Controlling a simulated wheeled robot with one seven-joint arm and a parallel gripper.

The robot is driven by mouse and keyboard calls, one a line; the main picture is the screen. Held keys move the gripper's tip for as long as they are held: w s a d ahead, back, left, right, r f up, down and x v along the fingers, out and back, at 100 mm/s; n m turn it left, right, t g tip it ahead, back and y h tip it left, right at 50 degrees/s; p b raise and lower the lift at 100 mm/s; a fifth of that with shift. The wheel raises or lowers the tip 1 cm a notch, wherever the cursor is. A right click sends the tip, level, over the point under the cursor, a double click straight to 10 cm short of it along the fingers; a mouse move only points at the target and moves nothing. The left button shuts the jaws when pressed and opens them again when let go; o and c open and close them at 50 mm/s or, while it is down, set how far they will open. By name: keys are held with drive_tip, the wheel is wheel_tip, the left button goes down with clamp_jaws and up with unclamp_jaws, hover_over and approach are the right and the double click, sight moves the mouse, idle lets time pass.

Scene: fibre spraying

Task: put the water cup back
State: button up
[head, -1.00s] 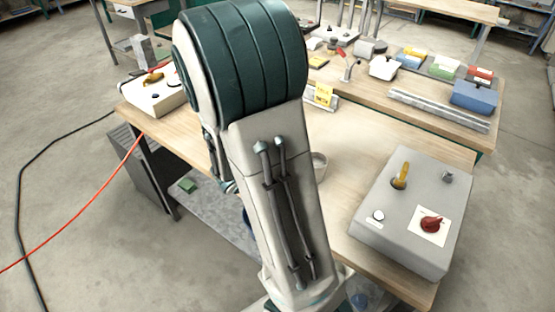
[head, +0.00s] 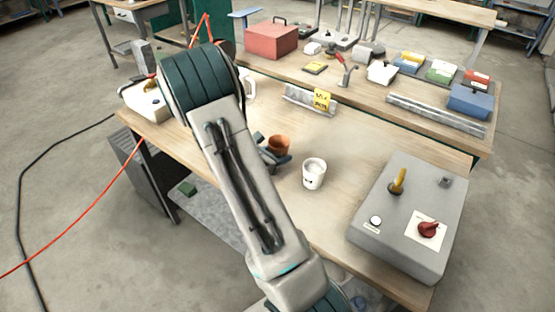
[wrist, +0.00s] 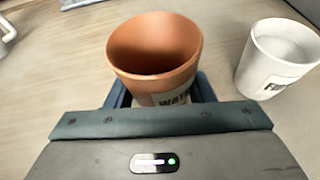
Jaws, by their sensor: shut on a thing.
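The water cup is a terracotta-coloured cup (head: 280,144) with a label whose start reads "WA" in the wrist view (wrist: 165,50). It looks empty. My gripper (head: 273,158) is shut around the lower part of the cup, with its dark blue fingers on both sides in the wrist view (wrist: 162,95). The cup looks upright. I cannot tell whether its base touches the wooden table (head: 370,135) or is just above it. A white cup (head: 314,175) with a label starting with "F" stands just to its right, apart from it; it also shows in the wrist view (wrist: 278,60).
A grey control box (head: 410,215) with a yellow lever and red knob stands at the right. A metal rail (head: 310,101) with a yellow sign lies at the back. A white jug (head: 249,88) is partly behind my arm. The table between rail and control box is clear.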

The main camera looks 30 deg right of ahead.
drive_tip(key=shift+f, duration=1.4)
drive_tip(key=shift+f, duration=0.2)
drive_tip(key=o, duration=1)
